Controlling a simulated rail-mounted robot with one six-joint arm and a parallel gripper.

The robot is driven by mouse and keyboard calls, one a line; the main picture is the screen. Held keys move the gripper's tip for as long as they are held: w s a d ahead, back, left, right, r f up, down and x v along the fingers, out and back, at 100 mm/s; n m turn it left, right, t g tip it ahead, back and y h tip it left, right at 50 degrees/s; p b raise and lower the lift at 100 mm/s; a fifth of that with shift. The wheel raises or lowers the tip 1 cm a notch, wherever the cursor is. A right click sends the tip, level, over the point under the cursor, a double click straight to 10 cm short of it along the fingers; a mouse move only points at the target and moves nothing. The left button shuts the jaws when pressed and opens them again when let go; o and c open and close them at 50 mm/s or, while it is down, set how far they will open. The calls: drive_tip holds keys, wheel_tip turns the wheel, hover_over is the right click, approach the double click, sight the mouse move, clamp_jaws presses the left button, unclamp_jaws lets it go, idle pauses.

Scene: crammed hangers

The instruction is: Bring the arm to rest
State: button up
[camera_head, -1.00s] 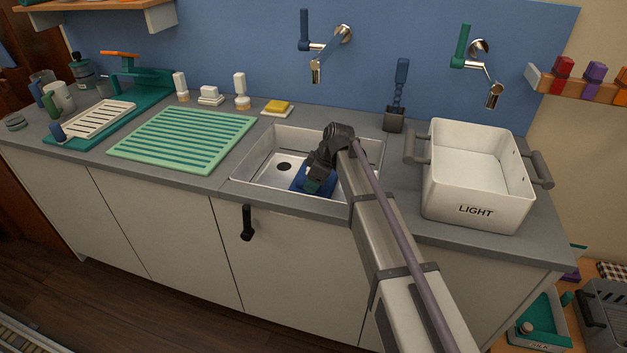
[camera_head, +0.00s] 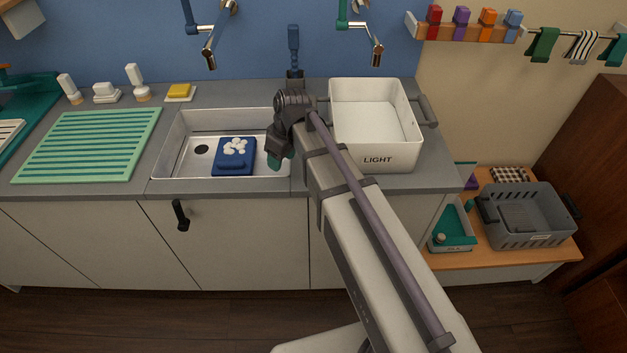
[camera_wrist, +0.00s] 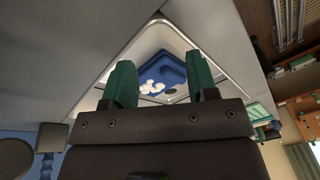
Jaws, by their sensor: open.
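My gripper (camera_head: 274,162) is over the right end of the sink in the head view. Its two green fingers stand wide apart in the wrist view (camera_wrist: 163,85), with nothing held between them. My arm reaches up from the lower right of the head view to the counter. A blue tray-like item with white blobs on it (camera_head: 235,152) lies in the sink basin (camera_head: 187,125), left of my gripper. The blue item also shows beyond the fingers in the wrist view (camera_wrist: 172,72), apart from them.
A white box marked LIGHT (camera_head: 377,160) stands right of my gripper. A dark blue-handled brush holder (camera_head: 294,55) is behind it. A green ridged drying mat (camera_head: 85,145) lies left of the sink. A grey crate (camera_head: 530,215) sits on a low shelf at right. Two taps hang above.

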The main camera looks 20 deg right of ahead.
drive_tip(key=s+d+r+m+h+p, duration=0.1)
drive_tip(key=s+d+m, duration=0.3)
drive_tip(key=s, duration=0.3)
drive_tip(key=s+d+r+m+h+p, duration=0.1)
drive_tip(key=s+d+m, duration=0.3)
drive_tip(key=s, duration=0.3)
drive_tip(key=shift+s+r+g+p, duration=0.15)
drive_tip(key=shift+s+g+p, duration=0.15)
drive_tip(key=shift+s+g, duration=0.1)
